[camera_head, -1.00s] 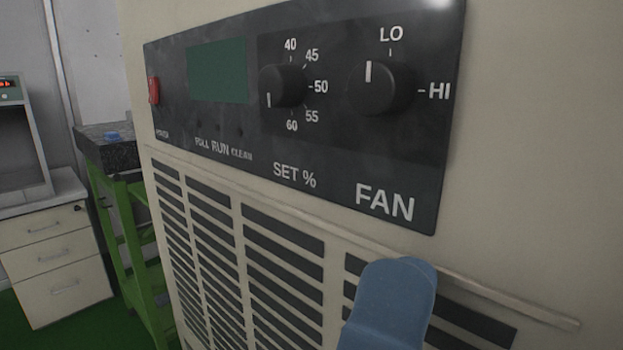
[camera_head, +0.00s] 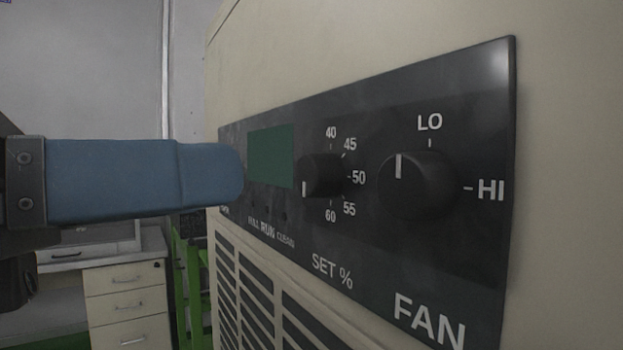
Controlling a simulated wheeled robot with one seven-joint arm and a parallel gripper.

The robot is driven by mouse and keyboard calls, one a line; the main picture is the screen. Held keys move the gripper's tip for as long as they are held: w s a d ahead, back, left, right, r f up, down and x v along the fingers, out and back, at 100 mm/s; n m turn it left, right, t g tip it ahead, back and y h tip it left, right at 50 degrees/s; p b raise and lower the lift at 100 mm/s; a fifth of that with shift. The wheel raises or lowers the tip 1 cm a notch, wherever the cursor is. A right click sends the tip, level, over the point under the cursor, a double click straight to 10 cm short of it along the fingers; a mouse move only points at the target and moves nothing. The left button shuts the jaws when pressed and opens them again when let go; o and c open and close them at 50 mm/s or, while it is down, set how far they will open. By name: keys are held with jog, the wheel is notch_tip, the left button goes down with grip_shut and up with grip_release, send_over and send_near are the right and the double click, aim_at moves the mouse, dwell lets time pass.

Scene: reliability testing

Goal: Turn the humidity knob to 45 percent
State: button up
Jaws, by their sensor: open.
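The humidity knob (camera_head: 322,174), black and round, sits on the dark control panel (camera_head: 370,255) above the words SET %. Marks from 40 to 60 run around its right side. Its white pointer line is at the lower left, off the printed marks. My gripper (camera_head: 240,172) shows at the left as one blue padded finger on a dark grey mount. The finger points right, its tip left of the knob in the picture and in front of the panel's left part. It is not on the knob. The other finger is not clearly visible.
The fan knob (camera_head: 412,182) is right of the humidity knob, its pointer up near LO. A green display (camera_head: 270,156) is left of it. Vents (camera_head: 255,300) lie below the panel. A drawer cabinet (camera_head: 128,305) and green stand (camera_head: 190,285) are behind at left.

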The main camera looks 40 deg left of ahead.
aim_at(305, 178)
jog(key=shift+p+x, duration=0.7)
jog(key=shift+x, duration=3.05)
jog(key=shift+a+f, duration=0.1)
jog(key=shift+a, duration=0.05)
jog(key=c, duration=1)
